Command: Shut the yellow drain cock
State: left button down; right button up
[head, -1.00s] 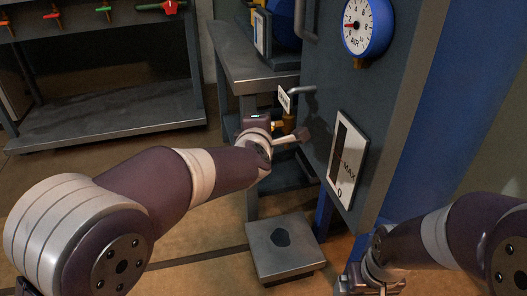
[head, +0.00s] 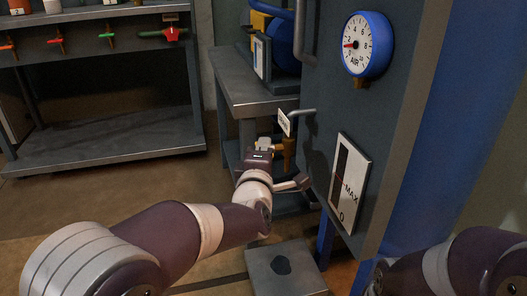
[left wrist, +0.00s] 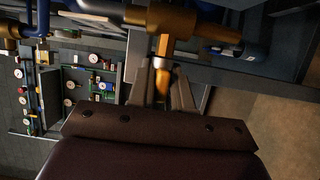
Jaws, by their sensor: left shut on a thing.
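The yellow drain cock (head: 288,147) is a small brass-coloured fitting by the grey panel, next to a white tag (head: 285,122). My left gripper (head: 274,151) is at it, reaching up from below. In the left wrist view, the cock's brass body (left wrist: 172,20) crosses the top of the picture. Its orange-yellow lever (left wrist: 162,76) points down from the body, between the fingers of my left gripper (left wrist: 163,68), which is shut on it. The fingers hide part of the lever. My right arm shows at the lower right of the head view, but its gripper is out of the picture.
A round blue-rimmed air gauge (head: 367,45) and a level plate (head: 349,183) marked MAX are on the panel, right of the gripper. A square grey block (head: 264,262) stands low in front. A metal bench (head: 252,83) is behind. Shelves (head: 105,141) are far left.

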pick_arm(q)
jog(key=shift+f, duration=0.15)
jog(key=c, duration=1.2)
grip_release()
jog(key=shift+s+r+p, duration=0.25)
jog(key=shift+s+p, duration=0.1)
jog(key=s+p, duration=0.2)
jog(key=s, duration=0.2)
jog(key=s+p, duration=0.2)
jog(key=s, duration=0.2)
jog(key=s+a+p, duration=0.1)
jog(key=s+p, duration=0.1)
jog(key=s, duration=0.2)
jog(key=shift+f+p, duration=0.25)
jog(key=shift+p, duration=0.1)
